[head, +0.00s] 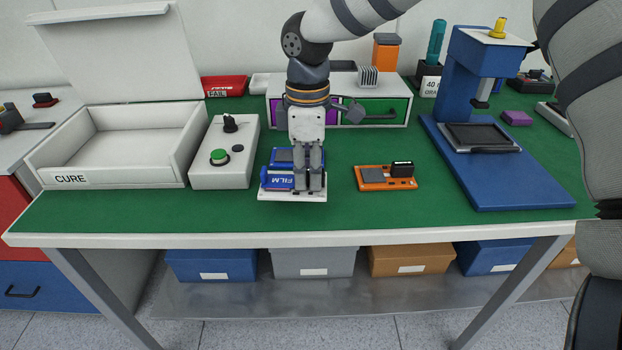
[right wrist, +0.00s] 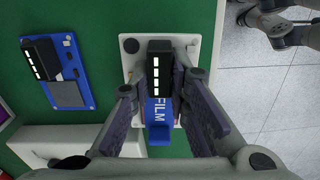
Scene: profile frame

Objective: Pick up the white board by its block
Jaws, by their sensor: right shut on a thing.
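The white board (head: 291,196) is near the front of the green table top, under my right gripper (head: 307,188). It also shows in the right wrist view (right wrist: 190,48), with a black block (right wrist: 158,62) bearing white marks on it. A blue part marked FILM (head: 278,180) is beside the block, to the left of my fingers. The right fingers (right wrist: 156,88) flank the block on both sides and are shut on it. The fingers hide the block in the head view. I cannot tell whether the board touches the table. My left gripper is not in view.
A blue board (right wrist: 68,75) with a black block lies just behind. An orange board (head: 372,186) lies to the right. A white button box (head: 204,170) and the CURE tray (head: 112,178) stand left; a blue press (head: 510,190) stands right. Green surface is free around the orange board.

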